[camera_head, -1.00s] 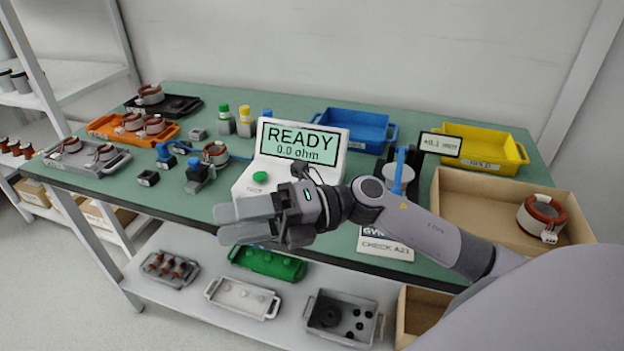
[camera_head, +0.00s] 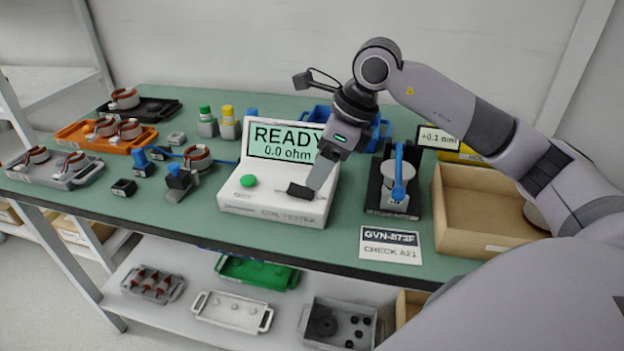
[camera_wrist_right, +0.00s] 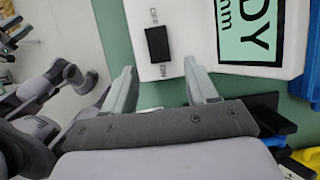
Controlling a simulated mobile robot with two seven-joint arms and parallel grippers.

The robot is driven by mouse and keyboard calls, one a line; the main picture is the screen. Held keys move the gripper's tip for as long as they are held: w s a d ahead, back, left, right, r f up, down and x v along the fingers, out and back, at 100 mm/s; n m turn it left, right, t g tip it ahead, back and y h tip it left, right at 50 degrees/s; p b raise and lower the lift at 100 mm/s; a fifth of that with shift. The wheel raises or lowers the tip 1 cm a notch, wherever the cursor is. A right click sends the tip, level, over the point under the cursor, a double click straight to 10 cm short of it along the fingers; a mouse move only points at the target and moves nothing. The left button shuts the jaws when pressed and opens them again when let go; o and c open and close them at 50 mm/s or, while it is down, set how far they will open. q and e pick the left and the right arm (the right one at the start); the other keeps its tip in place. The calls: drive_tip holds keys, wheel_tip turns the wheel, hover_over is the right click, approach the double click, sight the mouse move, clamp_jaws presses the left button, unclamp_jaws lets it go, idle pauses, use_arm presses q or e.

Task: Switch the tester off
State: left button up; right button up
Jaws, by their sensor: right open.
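The white coil tester (camera_head: 270,200) stands on the green table. Its screen (camera_head: 288,142) is lit and reads READY, 0.0 ohm. A green button (camera_head: 248,181) is on the left of its sloped front, and a dark rectangular switch (camera_head: 300,191) is on the right. My right gripper (camera_head: 316,184) points down above the tester's right side, its tips close to the switch. In the right wrist view the switch (camera_wrist_right: 158,45) lies beyond and between the two open fingers (camera_wrist_right: 163,80), which hold nothing. I cannot tell whether a finger touches the tester.
A black fixture with a blue lever (camera_head: 398,178) stands just right of the tester. A cardboard box (camera_head: 480,215) is further right. Left are blue-topped devices (camera_head: 178,182) and trays of stators (camera_head: 105,135). A label card (camera_head: 390,244) lies in front.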

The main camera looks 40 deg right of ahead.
sight(307, 191)
drive_tip(key=shift+x, duration=2.05)
